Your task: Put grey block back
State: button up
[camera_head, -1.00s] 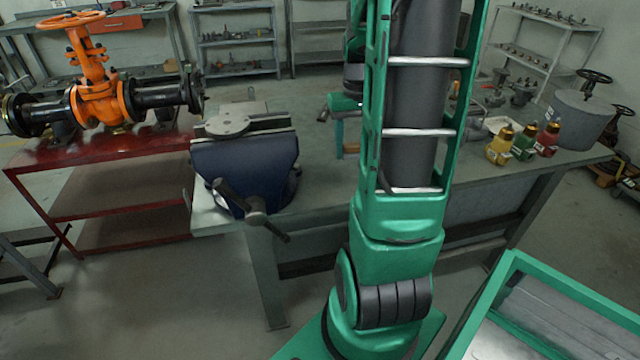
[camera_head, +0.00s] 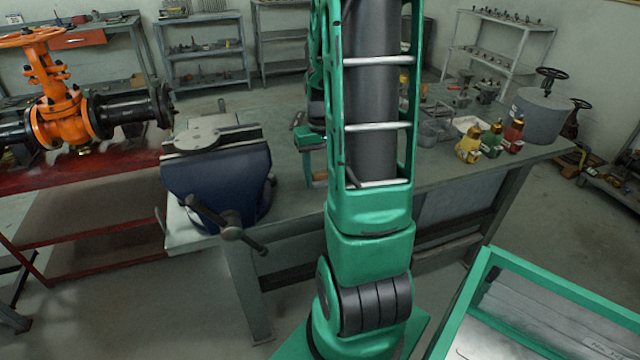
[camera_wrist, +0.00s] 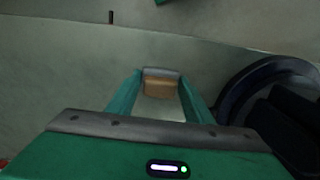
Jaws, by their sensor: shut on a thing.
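My gripper (camera_wrist: 161,88) shows in the wrist view with its two green fingers closed on a small block (camera_wrist: 160,84). The block has a grey strip along its top and a tan, wood-like face below. In the head view my gripper (camera_head: 318,176) is partly hidden behind my arm, to the right of the blue vise (camera_head: 218,182). A tan patch shows between its fingers there. I cannot tell from that view how high it is above the workbench (camera_head: 285,215). No other grey block can be made out.
A dark round part (camera_wrist: 262,88) is close to the gripper's right in the wrist view. The grey drum (camera_head: 540,120) and yellow, green and red bottles (camera_head: 492,140) stand at the bench's right. The orange gate valve (camera_head: 62,115) is on the red table at left.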

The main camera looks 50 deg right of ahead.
aim_at(321, 179)
jog(key=shift+f, duration=1.7)
jog(key=shift+f, duration=0.15)
jog(key=o, duration=1)
notch_tip(321, 179, up, 12)
jog(key=shift+s+a+r, duration=0.1)
jog(key=shift+a+r, duration=0.1)
jog(key=shift+r, duration=0.05)
jog(key=s+a, duration=0.4)
jog(key=a, duration=0.1)
jog(key=s+a+r, duration=0.1)
jog(key=s+a, duration=0.8)
jog(key=a, duration=0.1)
jog(key=shift+s+a+r, duration=0.1)
jog(key=shift+s+r, duration=0.1)
jog(key=shift+r, duration=0.1)
